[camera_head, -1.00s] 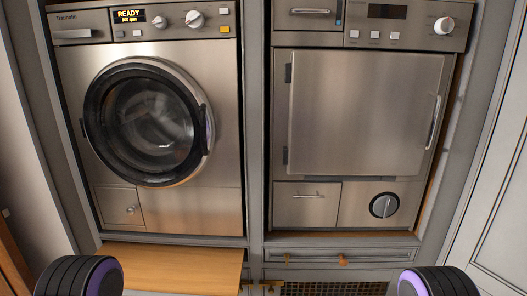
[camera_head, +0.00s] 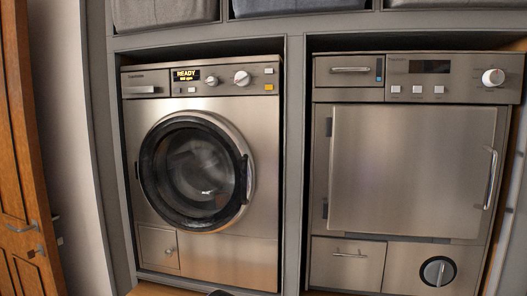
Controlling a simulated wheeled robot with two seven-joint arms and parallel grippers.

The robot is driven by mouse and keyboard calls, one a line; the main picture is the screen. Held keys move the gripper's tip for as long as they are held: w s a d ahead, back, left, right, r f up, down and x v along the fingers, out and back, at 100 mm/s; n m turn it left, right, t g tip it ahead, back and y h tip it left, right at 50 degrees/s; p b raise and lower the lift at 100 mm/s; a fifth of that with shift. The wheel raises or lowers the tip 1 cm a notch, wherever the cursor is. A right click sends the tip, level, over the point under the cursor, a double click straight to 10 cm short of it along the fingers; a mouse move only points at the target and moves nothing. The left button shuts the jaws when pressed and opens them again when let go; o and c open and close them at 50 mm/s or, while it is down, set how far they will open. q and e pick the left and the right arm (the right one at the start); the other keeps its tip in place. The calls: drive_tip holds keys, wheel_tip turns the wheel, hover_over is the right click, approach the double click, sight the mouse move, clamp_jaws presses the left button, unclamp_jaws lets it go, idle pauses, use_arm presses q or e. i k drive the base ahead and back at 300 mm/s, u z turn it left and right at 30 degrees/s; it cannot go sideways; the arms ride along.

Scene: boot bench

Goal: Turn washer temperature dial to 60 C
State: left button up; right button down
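The washer (camera_head: 255,200) stands at left centre, with a round dark glass door (camera_head: 195,172) that is shut. Its display (camera_head: 186,75) reads READY with a smaller line below. Two white dials sit right of the display: a smaller one (camera_head: 211,80) and a larger one (camera_head: 242,78). Their markings are too small to read, so I cannot tell which is the temperature dial or where it points. Small buttons sit around them, one of them orange (camera_head: 269,87).
Grey bins (camera_head: 165,12) sit on the shelf above. A wooden door (camera_head: 25,170) is at far left.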

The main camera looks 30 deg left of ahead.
sight(212, 81)
drive_tip(key=z, duration=0.05)
drive_tip(key=k, duration=0.65)
drive_tip(key=u, duration=1.15)
drive_tip(key=i, duration=0.5)
drive_tip(key=u, duration=0.05)
